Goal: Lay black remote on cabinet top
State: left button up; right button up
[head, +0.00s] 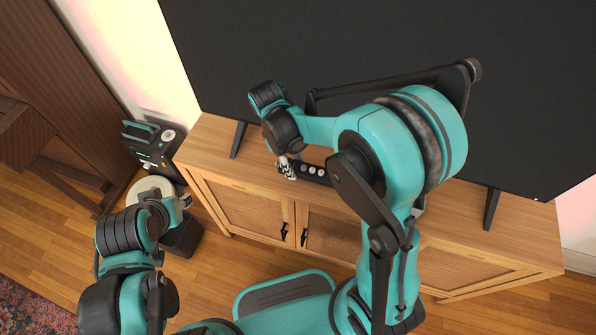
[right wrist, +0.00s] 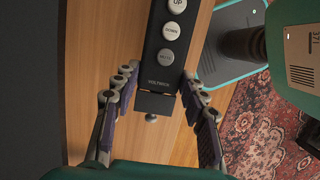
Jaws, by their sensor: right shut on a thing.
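The black remote (head: 315,171) with white round buttons is over the wooden cabinet top (head: 212,148) in the head view, partly hidden by my right arm. In the right wrist view the remote (right wrist: 160,65) points away from me, its near end between the two fingers of my right gripper (right wrist: 160,88). My right gripper (head: 287,168) is shut on it. Whether the remote touches the wood is hard to tell. My left gripper (head: 183,203) is low at the left, in front of the cabinet's left end; its finger opening is too small to judge.
A large black TV (head: 240,60) stands on the cabinet on dark legs (head: 238,140), close behind my right arm. A black and teal device (head: 152,143) stands left of the cabinet. Bare cabinet top shows right of my arm (head: 455,213). A patterned rug (right wrist: 270,125) lies below.

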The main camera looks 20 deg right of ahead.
jog(key=shift+s+f, duration=0.1)
jog(key=shift+f, duration=0.65)
notch_tip(320, 180, down, 3)
jog(key=shift+r+b, duration=0.1)
jog(key=shift+b, duration=0.75)
jog(key=o, duration=1.1)
